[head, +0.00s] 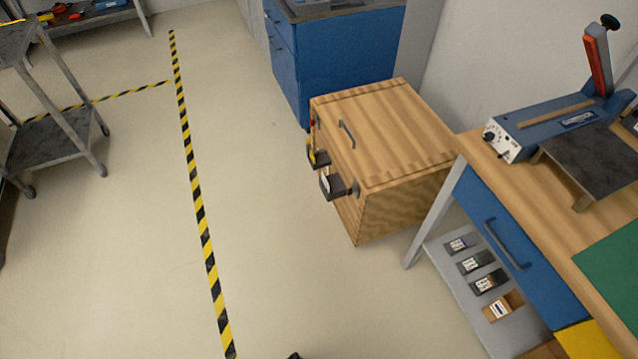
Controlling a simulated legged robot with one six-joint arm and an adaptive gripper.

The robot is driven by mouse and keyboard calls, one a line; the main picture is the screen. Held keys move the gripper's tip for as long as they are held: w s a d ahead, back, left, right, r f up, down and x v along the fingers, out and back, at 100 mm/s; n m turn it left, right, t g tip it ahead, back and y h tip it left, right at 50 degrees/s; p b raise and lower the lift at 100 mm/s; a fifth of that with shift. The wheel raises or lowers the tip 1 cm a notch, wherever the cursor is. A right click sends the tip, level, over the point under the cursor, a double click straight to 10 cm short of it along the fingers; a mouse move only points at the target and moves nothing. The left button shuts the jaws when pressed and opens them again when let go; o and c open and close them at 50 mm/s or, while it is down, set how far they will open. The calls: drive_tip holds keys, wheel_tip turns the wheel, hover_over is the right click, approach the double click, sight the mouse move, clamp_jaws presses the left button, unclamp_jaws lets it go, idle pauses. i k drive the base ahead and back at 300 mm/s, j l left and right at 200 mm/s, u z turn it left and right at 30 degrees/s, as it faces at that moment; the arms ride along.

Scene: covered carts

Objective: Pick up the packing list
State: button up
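I cannot pick out the packing list for certain. A wooden box-shaped cart with a closed lid (385,120) stands right of centre. On its left side are two small dark holders. The lower holder (336,187) has a white piece in it that could be paper, too small to read. The upper holder (318,158) has something yellow and red by it. No fingers of my gripper show. A small dark shape at the bottom edge is cut off, and I cannot tell what it is.
A workbench (560,215) with a lever device (560,120) stands right; its lower shelf (455,270) holds several small labelled items. A blue cabinet (340,50) is behind the cart. A grey trolley (50,140) stands left. The floor by the striped tape (200,210) is clear.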

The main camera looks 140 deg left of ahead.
sight(325, 181)
drive_tip(key=u, duration=4.45)
drive_tip(key=i+l, duration=0.1)
drive_tip(key=i, duration=0.35)
drive_tip(key=i+l+u, duration=0.15)
drive_tip(key=i, duration=0.3)
drive_tip(key=i+l, duration=0.1)
drive_tip(key=i, duration=0.35)
drive_tip(key=u, duration=0.05)
